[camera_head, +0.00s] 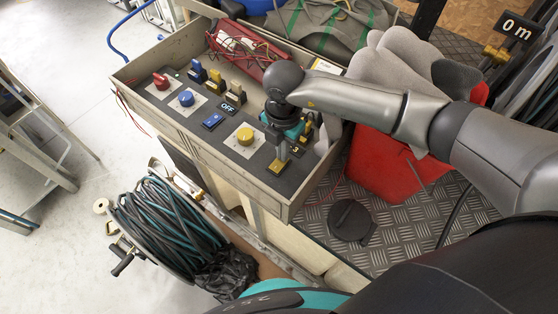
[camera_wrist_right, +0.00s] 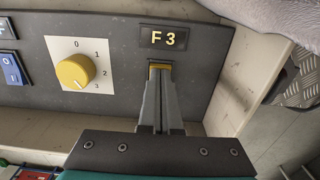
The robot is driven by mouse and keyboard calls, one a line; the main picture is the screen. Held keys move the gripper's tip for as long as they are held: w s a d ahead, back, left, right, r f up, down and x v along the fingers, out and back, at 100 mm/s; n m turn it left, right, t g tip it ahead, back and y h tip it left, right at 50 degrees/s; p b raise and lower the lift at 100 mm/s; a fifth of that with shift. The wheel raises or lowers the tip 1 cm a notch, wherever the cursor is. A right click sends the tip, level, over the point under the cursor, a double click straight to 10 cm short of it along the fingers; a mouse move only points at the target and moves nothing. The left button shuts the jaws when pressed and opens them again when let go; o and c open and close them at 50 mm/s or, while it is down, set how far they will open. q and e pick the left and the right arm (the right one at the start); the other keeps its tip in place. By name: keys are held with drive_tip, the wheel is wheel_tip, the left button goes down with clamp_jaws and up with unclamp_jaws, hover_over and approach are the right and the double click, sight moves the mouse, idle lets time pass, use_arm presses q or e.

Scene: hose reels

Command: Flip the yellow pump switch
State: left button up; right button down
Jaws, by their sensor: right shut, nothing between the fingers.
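A grey control panel (camera_head: 222,128) lies in a shallow beige tray. My right gripper (camera_head: 281,154) is over its near right end, fingers pointing down, shut and empty. A small yellow switch (camera_head: 277,167) is at the fingertips. In the right wrist view the closed fingertips (camera_wrist_right: 160,78) cover most of the yellow switch (camera_wrist_right: 160,66), just below the "F 3" label (camera_wrist_right: 171,38). Only a thin yellow strip shows, so I cannot tell its position or whether the tips touch it. My left gripper is not in view.
A yellow dial (camera_head: 245,136) sits left of the gripper. A blue rocker (camera_head: 212,120), blue knob (camera_head: 186,98) and red knob (camera_head: 161,81) are farther left. A red bucket (camera_head: 386,160) stands right of the tray, under my arm. A hose reel (camera_head: 165,225) is below.

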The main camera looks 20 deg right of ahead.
drive_tip(key=shift+f, duration=0.15)
wheel_tip(320, 180, up, 7)
drive_tip(key=p, duration=0.6)
idle(0.3)
idle(0.5)
